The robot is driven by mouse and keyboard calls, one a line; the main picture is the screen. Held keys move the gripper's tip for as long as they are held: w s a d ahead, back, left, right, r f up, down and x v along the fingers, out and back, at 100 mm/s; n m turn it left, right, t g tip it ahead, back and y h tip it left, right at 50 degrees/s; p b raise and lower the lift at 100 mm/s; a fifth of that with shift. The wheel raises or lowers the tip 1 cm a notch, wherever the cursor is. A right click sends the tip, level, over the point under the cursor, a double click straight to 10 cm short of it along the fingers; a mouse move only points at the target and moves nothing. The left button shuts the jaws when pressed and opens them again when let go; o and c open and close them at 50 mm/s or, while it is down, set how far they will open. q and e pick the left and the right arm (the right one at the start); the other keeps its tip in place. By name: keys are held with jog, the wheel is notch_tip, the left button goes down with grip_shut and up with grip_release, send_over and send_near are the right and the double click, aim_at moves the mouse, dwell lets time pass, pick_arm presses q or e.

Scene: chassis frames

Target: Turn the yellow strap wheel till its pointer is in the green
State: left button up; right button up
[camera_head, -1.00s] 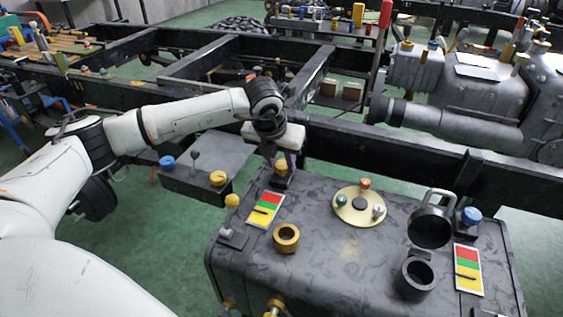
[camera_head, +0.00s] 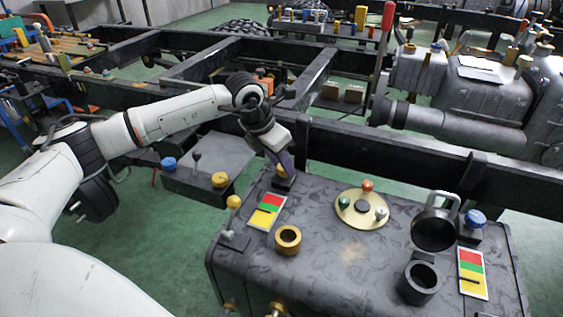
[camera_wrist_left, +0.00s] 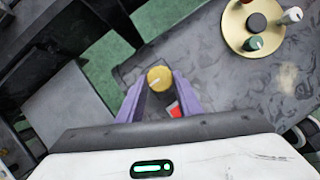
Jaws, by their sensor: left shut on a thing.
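The yellow strap wheel (camera_head: 281,171) stands on a dark block at the far left corner of the black tank. In the left wrist view its round top with a pale mark (camera_wrist_left: 159,79) sits between my purple fingers. My left gripper (camera_head: 284,163) is shut on the wheel, and its wrist is tilted in the head view. Beside the wheel lies a card (camera_head: 262,217) with red, green and yellow bands. A thin black pointer (camera_head: 268,208) lies near the border of green and yellow; the exact side is hard to tell. My right gripper is not in view.
A second colour card (camera_head: 473,273) and a blue knob (camera_head: 475,218) are at the right. A dark frame rail runs behind.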

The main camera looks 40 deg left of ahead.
pick_arm(q)
jog(key=o, duration=1)
jog(key=shift+o, duration=0.2)
jog(key=shift+r, duration=0.1)
jog(key=d+p+v, duration=0.1)
jog(key=v, duration=0.9)
jog(key=shift+a+p, duration=0.3)
jog(key=shift+a, duration=0.15)
jog(key=shift+r, duration=0.1)
